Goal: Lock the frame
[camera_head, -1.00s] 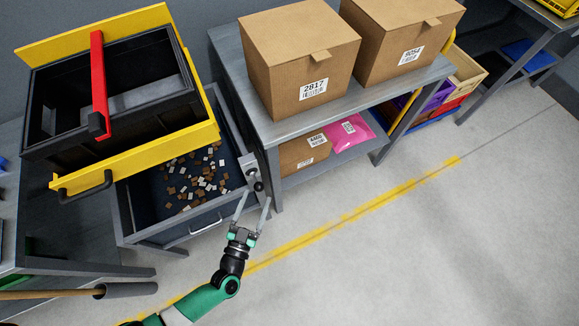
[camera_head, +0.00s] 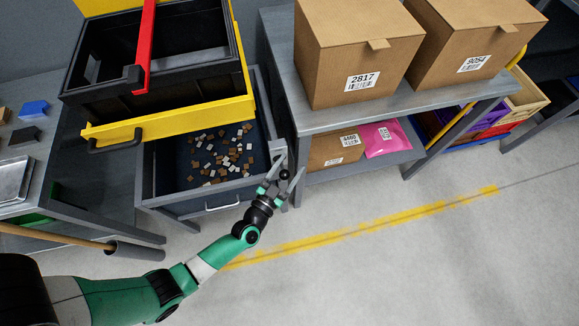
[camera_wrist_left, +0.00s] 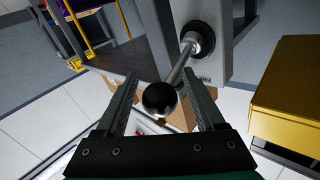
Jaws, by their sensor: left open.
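The yellow-and-black frame (camera_head: 170,118) with a red bar (camera_head: 145,45) across it sits over a grey bin holding small brown and white pieces (camera_head: 220,153). A grey plate (camera_head: 278,150) at the bin's right corner carries a short lever with a black ball knob (camera_head: 284,174). My left gripper (camera_head: 284,174) is open at this lever. In the left wrist view the metal lever rod (camera_wrist_left: 180,66) runs from a round black mount, and its ball knob (camera_wrist_left: 160,99) shows between the open fingers, apart from both. My right gripper is not in view.
A grey shelf table (camera_head: 440,95) at the right holds cardboard boxes (camera_head: 360,50), with a pink parcel (camera_head: 386,137) below. A side table (camera_head: 40,155) with small items stands at the left. The floor at the lower right is clear.

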